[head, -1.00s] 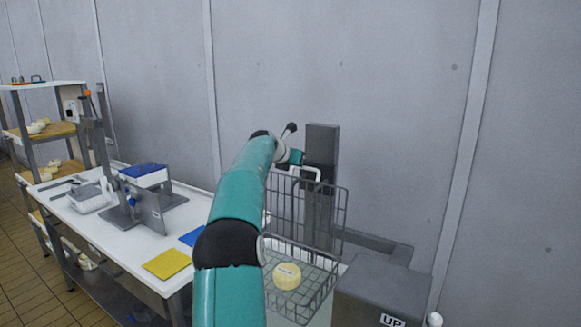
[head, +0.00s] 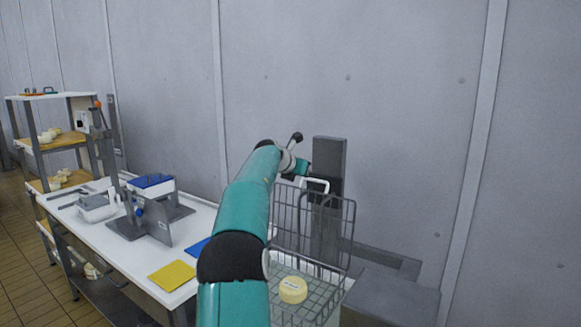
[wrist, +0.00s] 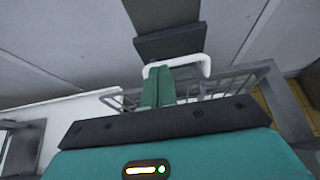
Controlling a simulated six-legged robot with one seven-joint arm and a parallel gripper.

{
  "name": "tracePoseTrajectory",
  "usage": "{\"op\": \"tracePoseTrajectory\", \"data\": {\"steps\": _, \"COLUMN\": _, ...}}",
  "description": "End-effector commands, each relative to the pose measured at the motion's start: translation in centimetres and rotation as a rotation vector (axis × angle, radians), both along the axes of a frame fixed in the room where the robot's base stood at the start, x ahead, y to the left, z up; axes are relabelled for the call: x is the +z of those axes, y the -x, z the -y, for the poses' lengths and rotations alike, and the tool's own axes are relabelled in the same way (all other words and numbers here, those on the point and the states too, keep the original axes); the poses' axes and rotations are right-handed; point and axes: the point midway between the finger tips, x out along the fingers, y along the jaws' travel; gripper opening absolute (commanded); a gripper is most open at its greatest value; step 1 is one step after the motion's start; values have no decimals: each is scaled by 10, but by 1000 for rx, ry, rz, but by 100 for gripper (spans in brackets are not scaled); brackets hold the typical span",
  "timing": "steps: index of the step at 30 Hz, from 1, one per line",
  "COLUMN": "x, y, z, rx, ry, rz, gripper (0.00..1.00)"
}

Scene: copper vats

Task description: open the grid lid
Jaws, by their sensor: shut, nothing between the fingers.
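The grid lid (head: 283,212) is a grey wire panel standing close to upright at the back of a wire basket (head: 330,302). A white handle (head: 318,181) is at its top, in front of a dark post. My gripper (head: 303,170) is at the handle. In the wrist view, its green fingers (wrist: 158,88) are together and empty, with their tips at the white handle bar (wrist: 190,60). I cannot tell whether they touch it. A round yellow cheese (head: 293,290) lies in the basket, clear of the lid.
A grey box (head: 390,300) stands right of the basket. The dark post (head: 328,160) rises behind it, near the wall. On the left, a white table (head: 120,240) holds a press, tubs, a yellow mat (head: 172,275) and a blue mat. Shelves stand farther back.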

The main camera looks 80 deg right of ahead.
Motion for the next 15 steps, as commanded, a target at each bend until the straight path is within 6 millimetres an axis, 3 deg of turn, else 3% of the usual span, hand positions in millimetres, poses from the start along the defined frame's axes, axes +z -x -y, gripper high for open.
{"op": "tracePoseTrajectory", "data": {"steps": 15, "x": 51, "y": -36, "z": -83, "rx": 1, "ry": 1, "rz": 2, "gripper": 0}}
